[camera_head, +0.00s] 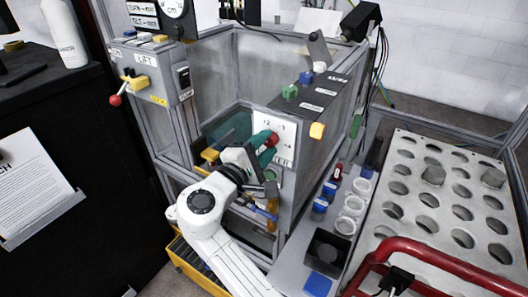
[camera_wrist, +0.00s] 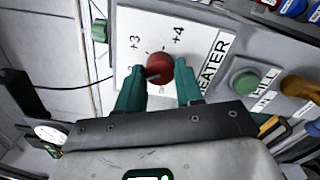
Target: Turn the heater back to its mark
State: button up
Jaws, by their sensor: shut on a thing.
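The heater dial plate (camera_wrist: 205,22) is white with numbers such as +3 and +4 and the label HEATER. It also shows in the head view (camera_head: 286,126) on the front of the grey machine. A round red knob (camera_wrist: 160,67) sits on the plate, and its edge shows in the head view (camera_head: 272,138). My gripper (camera_wrist: 160,85) has teal fingers on either side of the knob and is shut on it. The gripper also shows in the head view (camera_head: 267,150). The fingers and the gripper body hide the lower part of the dial, so the mark cannot be made out.
A LIFT box (camera_head: 150,75) with a red-tipped lever stands left. A perforated tray (camera_head: 412,208) and red tube handle (camera_head: 440,262) are at right.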

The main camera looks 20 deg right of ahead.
jog(key=shift+m, duration=0.3)
dwell(0.4)
jog(key=o, duration=1)
jog(key=b+v, duration=0.1)
jog(key=v, duration=1)
jog(key=shift+d+f, duration=0.1)
